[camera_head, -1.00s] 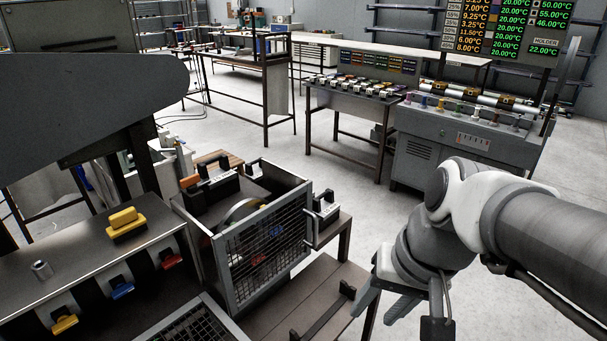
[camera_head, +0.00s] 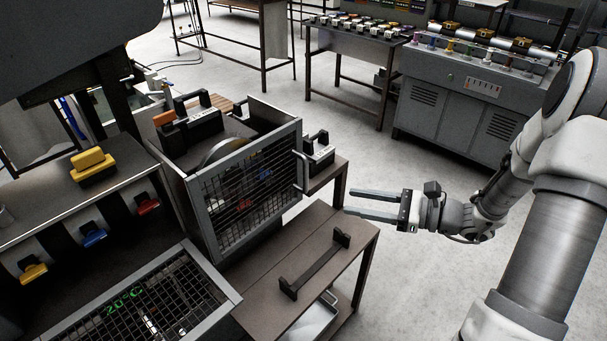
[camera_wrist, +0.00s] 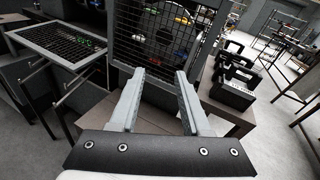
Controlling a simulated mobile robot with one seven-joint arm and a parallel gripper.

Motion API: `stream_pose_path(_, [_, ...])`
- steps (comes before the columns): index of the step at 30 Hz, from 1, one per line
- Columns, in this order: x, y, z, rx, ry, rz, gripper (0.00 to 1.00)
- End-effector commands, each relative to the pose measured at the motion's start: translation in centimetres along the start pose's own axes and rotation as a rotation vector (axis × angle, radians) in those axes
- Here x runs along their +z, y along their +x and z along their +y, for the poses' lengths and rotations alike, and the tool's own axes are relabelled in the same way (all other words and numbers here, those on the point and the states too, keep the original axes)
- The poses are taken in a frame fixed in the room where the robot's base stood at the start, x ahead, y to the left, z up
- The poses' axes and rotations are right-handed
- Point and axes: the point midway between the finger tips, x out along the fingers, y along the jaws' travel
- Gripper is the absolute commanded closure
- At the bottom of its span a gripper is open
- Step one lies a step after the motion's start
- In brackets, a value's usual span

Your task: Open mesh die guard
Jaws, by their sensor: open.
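The mesh die guard (camera_head: 250,190) is a grey-framed wire panel on the front of a box-shaped housing, and it stands closed. A curved metal handle (camera_head: 301,172) is on its right edge. A round disc shows behind the mesh. My gripper (camera_head: 348,202) is open and empty, to the right of the guard and apart from it, with its fingers pointing left toward it. In the wrist view, the guard (camera_wrist: 165,45) is ahead beyond the open fingertips (camera_wrist: 158,75).
A brown bench (camera_head: 270,270) with a black bracket (camera_head: 315,265) is below the guard. A second mesh panel (camera_head: 150,300) lies at the lower left. A black-handled block (camera_head: 318,150) is just right of the guard. Floor is open at right.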

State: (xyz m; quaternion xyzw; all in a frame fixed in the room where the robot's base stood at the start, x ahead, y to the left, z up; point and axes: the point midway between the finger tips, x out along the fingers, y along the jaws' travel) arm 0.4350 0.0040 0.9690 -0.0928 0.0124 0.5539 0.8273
Motion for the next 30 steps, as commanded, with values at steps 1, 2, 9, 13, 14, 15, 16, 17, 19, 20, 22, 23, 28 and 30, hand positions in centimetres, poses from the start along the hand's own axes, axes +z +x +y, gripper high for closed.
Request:
stream_pose_path(1, [-1.4, -0.5, -0.8, -0.052, 0.049, -0.031, 0.53])
stream_pose_path(2, [-1.9, -0.8, -1.3, -0.079, 0.070, -0.047, 0.53])
stream_pose_path(9, [-3.9, -1.9, -3.2, -0.190, 0.153, -0.110, 0.53])
stream_pose_path(13, [-3.9, -0.8, -3.5, -0.195, 0.157, -0.113, 0.53])
stream_pose_path(14, [-3.9, -0.4, -3.6, -0.193, 0.156, -0.113, 0.53])
stream_pose_path(15, [-3.8, 0.3, -3.7, -0.193, 0.156, -0.113, 0.53])
stream_pose_path(16, [-3.7, 0.9, -3.8, -0.191, 0.156, -0.113, 0.53])
stream_pose_path(17, [-3.6, 1.5, -3.9, -0.191, 0.155, -0.113, 0.53])
stream_pose_path(19, [-3.5, 3.0, -4.2, -0.190, 0.155, -0.112, 0.53])
stream_pose_path(20, [-3.4, 3.6, -4.3, -0.190, 0.155, -0.113, 0.53])
stream_pose_path(22, [-3.3, 5.2, -4.6, -0.190, 0.155, -0.112, 0.53])
stream_pose_path(23, [-3.3, 5.8, -4.7, -0.190, 0.154, -0.111, 0.53])
stream_pose_path(28, [-2.9, 9.5, -5.5, -0.190, 0.155, -0.112, 0.53])
stream_pose_path(30, [-2.8, 10.8, -5.8, -0.190, 0.154, -0.112, 0.53])
